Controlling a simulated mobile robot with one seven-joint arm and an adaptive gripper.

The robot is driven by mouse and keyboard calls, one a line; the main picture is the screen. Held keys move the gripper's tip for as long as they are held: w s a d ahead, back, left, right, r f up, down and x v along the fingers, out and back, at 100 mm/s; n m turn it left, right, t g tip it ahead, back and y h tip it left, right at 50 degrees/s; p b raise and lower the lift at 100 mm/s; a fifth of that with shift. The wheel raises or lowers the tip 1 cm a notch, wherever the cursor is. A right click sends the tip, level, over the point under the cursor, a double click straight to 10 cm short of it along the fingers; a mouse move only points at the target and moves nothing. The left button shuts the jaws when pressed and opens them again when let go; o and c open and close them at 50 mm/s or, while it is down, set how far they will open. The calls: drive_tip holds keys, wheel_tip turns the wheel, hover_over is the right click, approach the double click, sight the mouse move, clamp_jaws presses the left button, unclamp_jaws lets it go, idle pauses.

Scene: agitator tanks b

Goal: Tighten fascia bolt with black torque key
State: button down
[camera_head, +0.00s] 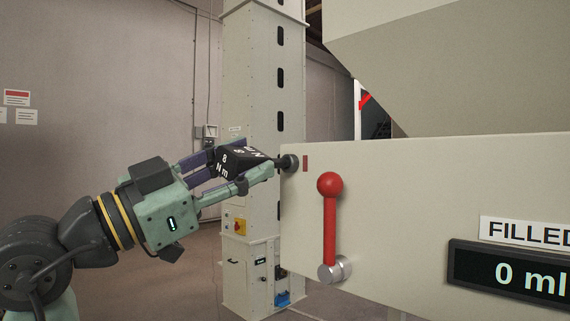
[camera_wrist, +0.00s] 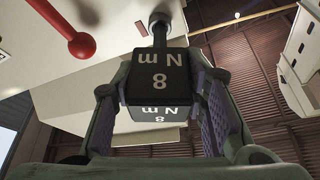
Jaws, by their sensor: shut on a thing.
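The black torque key (camera_head: 238,160) is a dark block marked "8 Nm" in white, with a thin shaft on its far end. My gripper (camera_head: 222,172) is shut on it, one finger on each side. In the head view the shaft points right and its tip meets the round grey fascia bolt (camera_head: 290,163) at the fascia's left edge. I cannot tell how far the tip is seated. The key also shows in the wrist view (camera_wrist: 158,78), its shaft running up to a dark round end, which hides the bolt face. The fascia (camera_head: 420,190) is a pale panel.
A small dark red mark (camera_head: 305,163) sits beside the bolt. A display (camera_head: 515,275) reads "0 ml" below a "FILLED" label. A tall pale column (camera_head: 262,100) stands behind my gripper.

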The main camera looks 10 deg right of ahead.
drive_tip(key=m+g, duration=0.2)
drive_tip(key=m, duration=0.2)
drive_tip(key=shift+r, duration=0.1)
drive_tip(key=shift+w+m+g+p, duration=0.1)
drive_tip(key=shift+m+g+p, duration=0.55)
drive_tip(key=shift+m, duration=1.35)
drive_tip(key=shift+r+m+g, duration=0.15)
drive_tip(key=shift+m+g, duration=0.2)
drive_tip(key=shift+m, duration=0.25)
drive_tip(key=shift+m+g+y+p, duration=0.3)
drive_tip(key=shift+m+g+p, duration=0.15)
drive_tip(key=shift+m, duration=0.65)
